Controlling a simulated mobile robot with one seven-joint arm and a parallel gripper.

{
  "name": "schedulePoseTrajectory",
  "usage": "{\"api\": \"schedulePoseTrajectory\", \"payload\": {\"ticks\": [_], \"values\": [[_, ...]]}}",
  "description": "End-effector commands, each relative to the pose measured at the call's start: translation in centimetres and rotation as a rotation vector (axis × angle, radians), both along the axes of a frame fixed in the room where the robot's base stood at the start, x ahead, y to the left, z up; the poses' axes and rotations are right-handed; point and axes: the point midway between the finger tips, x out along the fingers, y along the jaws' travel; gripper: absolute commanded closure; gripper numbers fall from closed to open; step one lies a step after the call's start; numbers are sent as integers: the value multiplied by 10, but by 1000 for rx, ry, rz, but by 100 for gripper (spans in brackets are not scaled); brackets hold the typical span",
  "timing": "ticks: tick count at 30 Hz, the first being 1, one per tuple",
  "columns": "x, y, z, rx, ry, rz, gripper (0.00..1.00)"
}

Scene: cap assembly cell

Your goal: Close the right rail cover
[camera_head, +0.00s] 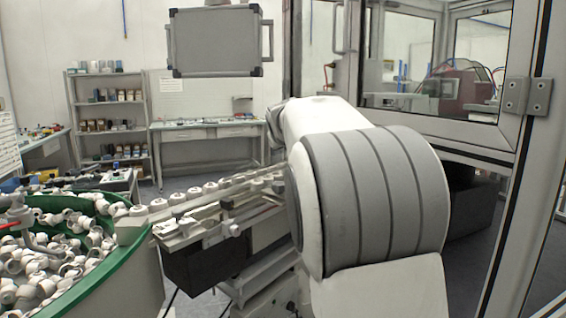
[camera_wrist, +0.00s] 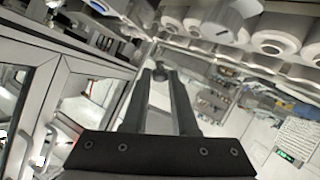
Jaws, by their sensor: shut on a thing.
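My gripper (camera_wrist: 161,76) shows in the wrist view, its two long dark fingers coming together at the tips around a small dark knob (camera_wrist: 160,67). I cannot tell from this view which part the knob belongs to. In the head view my arm hides the gripper and the right end of the rail (camera_head: 212,197). A row of white caps (camera_head: 193,192) lies along the rail. The right rail cover cannot be made out clearly, so I cannot tell how far it stands open.
A green-rimmed bowl (camera_head: 112,250) full of white caps stands at the left. A glazed metal-framed enclosure (camera_head: 515,150) is close on the right. Shelves (camera_head: 105,115) and a workbench (camera_head: 208,130) stand at the back. Large white caps (camera_wrist: 275,40) are close to the wrist camera.

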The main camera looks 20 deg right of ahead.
Motion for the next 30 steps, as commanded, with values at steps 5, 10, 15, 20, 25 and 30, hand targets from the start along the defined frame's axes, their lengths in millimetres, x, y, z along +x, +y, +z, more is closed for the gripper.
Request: {"api": "schedulePoseTrajectory", "payload": {"ticks": [5,10,15,20,25,30], "values": [[-6,-3,-12,49,-86,0,100],[-9,-5,-13,79,-146,0,100],[-10,-5,-13,98,-179,0,100],[-10,-6,-12,105,-193,0,100],[-10,-6,-11,107,-195,0,100],[-10,-5,-11,107,-194,0,100]]}}
